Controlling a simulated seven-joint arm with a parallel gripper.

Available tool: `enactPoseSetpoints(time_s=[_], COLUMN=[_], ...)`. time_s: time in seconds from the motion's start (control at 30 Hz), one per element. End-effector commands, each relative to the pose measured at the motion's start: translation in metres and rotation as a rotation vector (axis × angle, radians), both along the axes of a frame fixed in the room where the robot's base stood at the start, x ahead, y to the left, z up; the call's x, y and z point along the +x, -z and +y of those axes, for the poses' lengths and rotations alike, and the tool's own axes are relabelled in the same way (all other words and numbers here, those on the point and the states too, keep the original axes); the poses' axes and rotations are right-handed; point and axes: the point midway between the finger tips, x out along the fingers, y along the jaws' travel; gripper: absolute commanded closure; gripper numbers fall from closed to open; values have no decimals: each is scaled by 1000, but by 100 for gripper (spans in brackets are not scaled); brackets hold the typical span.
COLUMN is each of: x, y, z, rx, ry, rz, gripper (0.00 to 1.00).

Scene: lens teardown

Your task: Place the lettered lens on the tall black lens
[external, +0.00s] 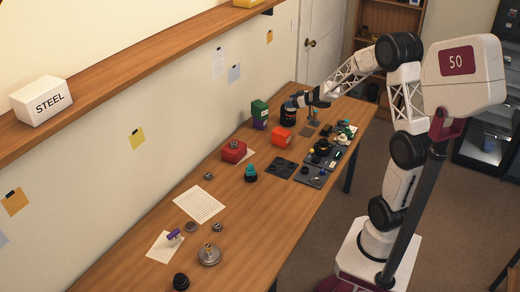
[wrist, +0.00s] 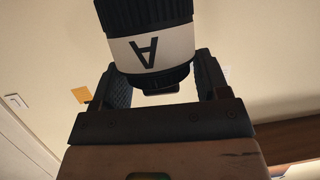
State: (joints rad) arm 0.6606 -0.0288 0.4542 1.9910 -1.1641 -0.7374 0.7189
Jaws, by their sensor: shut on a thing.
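The lettered lens (wrist: 150,45) is a black cylinder with a white band marked with an A, upside down in the wrist view. My gripper (wrist: 163,82) is shut on its lower part, with one finger on each side. In the external view my gripper (external: 304,99) is at the far end of the table, above its surface, and the held lens is too small to make out clearly. A dark cylinder with an orange mark (external: 288,117) stands just below and left of it. Several black round pieces are on the table; I cannot tell which is the tall black lens.
Dark trays with small parts (external: 311,177) line the table's right edge. A wooden shelf (external: 130,67) runs along the wall.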

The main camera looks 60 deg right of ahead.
Motion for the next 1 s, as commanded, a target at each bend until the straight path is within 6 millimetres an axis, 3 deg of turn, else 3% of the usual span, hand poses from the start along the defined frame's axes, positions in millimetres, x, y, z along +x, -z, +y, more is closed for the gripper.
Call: enactPoseSetpoints(time_s=[0.2, 0.4, 1.0], x=[-32, -49, -52], y=[-4, -6, -6], z=[-30, -45, -50], rx=[1, 1, 2], ry=[43, 63, 69], rz=[1, 2, 3], gripper=[74, 74, 74])
